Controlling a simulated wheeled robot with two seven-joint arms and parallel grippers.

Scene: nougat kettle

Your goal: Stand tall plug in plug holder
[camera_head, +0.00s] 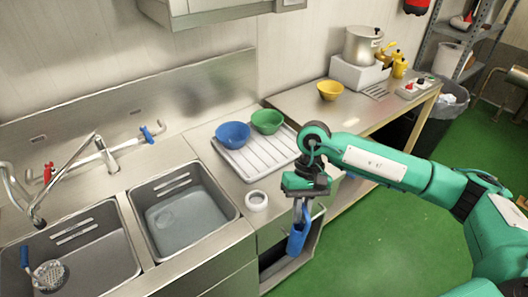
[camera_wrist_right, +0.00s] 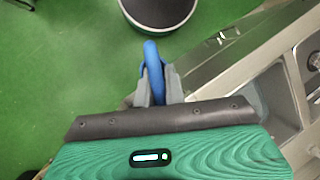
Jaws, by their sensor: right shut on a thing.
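My right gripper (camera_head: 302,212) is shut on a blue piece (camera_head: 297,241), which I take to be the tall plug. It hangs below the fingers, in front of the counter's front edge and lower than the worktop. In the right wrist view the same blue piece (camera_wrist_right: 152,62) stands up between the two grey fingertips (camera_wrist_right: 158,92). Its lower part is hidden there by the gripper. A small white ring (camera_head: 257,201), perhaps the plug holder, sits on the steel counter right of the sink, left of and apart from my gripper. My left gripper is not in view.
A ribbed drainboard (camera_head: 250,161) carries a blue bowl (camera_head: 232,135) and a green bowl (camera_head: 267,121). Two sink basins (camera_head: 183,208) lie to the left; a skimmer (camera_head: 48,273) is in one. A dark opening shows under the counter near the blue piece. Green floor is free at right.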

